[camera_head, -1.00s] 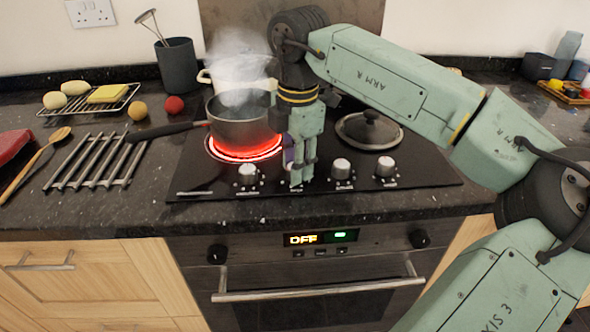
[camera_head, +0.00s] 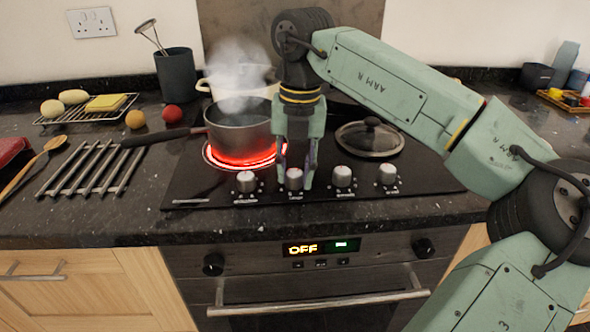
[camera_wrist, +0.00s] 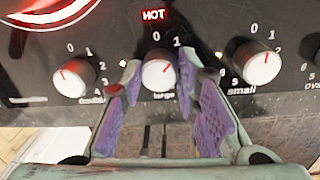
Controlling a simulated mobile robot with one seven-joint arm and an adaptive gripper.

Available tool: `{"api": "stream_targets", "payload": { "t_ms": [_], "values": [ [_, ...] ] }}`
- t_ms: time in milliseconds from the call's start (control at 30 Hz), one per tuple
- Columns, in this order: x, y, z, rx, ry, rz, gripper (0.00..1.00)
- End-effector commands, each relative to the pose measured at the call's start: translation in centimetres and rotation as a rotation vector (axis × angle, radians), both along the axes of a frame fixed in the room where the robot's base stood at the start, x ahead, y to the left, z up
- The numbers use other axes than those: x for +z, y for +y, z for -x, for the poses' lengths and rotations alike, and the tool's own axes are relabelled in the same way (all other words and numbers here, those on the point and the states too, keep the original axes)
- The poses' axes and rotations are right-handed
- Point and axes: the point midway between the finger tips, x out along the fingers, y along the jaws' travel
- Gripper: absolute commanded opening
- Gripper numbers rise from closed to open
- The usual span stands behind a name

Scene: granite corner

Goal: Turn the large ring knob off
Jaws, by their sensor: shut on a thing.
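The large ring knob (camera_wrist: 158,73), a white-topped knob marked "large", is second from the left in the row on the hob; it also shows in the head view (camera_head: 294,178). A red mark is on its top; its exact setting is hard to read. My gripper (camera_head: 295,183) points down with one finger on each side of this knob, shut on it. The purple finger pads show in the wrist view. The large ring (camera_head: 213,158) glows red under a steaming saucepan (camera_head: 238,128). A red "HOT" sign (camera_wrist: 153,15) is lit behind the knob.
Neighbouring knobs stand close on the left (camera_wrist: 74,77) and right (camera_wrist: 262,69). The pan's dark handle (camera_head: 163,135) reaches left. A cream pot (camera_head: 237,85) is behind the saucepan. The oven display (camera_head: 318,248) reads "OFF".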

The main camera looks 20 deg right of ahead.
Motion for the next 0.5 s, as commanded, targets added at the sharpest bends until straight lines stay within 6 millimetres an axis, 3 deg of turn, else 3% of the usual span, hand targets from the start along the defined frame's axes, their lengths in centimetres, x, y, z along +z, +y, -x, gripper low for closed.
{"api": "stream_targets", "payload": {
  "t_ms": [500],
  "values": [
    [0.01, -0.03, -0.06, 0.469, 0.0, 0.0, 0.01]
  ]
}}
